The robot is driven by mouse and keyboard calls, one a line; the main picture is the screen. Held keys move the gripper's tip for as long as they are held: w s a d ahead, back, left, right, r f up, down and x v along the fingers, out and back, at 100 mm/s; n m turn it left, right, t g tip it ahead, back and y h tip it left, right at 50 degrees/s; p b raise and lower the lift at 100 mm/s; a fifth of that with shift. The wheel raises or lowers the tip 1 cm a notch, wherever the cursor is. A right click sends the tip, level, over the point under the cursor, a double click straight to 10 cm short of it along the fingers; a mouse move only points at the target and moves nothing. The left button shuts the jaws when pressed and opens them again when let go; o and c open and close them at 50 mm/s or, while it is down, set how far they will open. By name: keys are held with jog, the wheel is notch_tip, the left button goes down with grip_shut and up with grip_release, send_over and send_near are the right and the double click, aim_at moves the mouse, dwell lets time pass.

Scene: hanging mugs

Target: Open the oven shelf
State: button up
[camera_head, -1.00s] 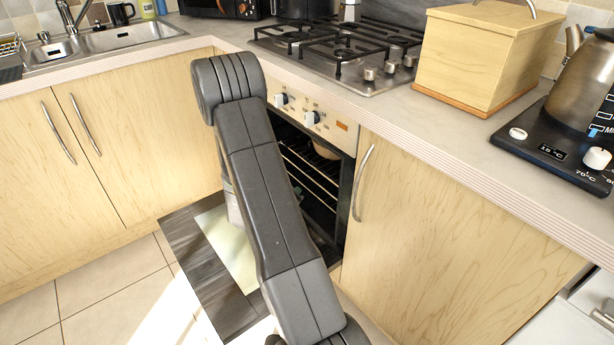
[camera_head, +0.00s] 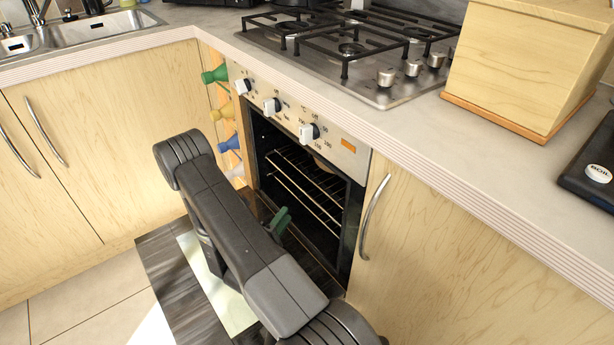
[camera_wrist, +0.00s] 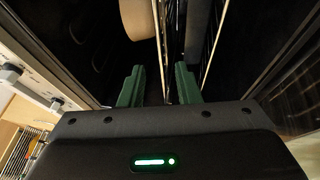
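The oven (camera_head: 300,185) has its front open, and its dark inside shows. A wire oven shelf (camera_head: 303,192) is inside, with metal bars across the opening. In the wrist view the shelf's thin bars (camera_wrist: 211,52) run up the picture beyond my fingers. My gripper (camera_wrist: 158,82) has its two green fingers apart, with nothing clearly held between them. One bar appears in line with the gap; I cannot tell whether it touches. In the head view the green fingertips (camera_head: 280,222) are low in front of the oven opening, and my arm hides part of the gripper.
A beige round object (camera_wrist: 137,18) is inside the oven. Oven knobs (camera_head: 309,133) stick out above the opening. A cabinet handle (camera_head: 374,216) stands at right. Coloured bottles (camera_head: 226,112) sit in a narrow gap at left. A dark panel with a pale middle (camera_head: 215,290) lies low in front.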

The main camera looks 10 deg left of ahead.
aim_at(302, 191)
jog(key=b+x, duration=0.2)
jog(key=x, duration=1.1)
jog(key=shift+w+d+r, duration=0.1)
jog(key=shift+w+d, duration=0.05)
jog(key=shift+d, duration=0.05)
grip_shut()
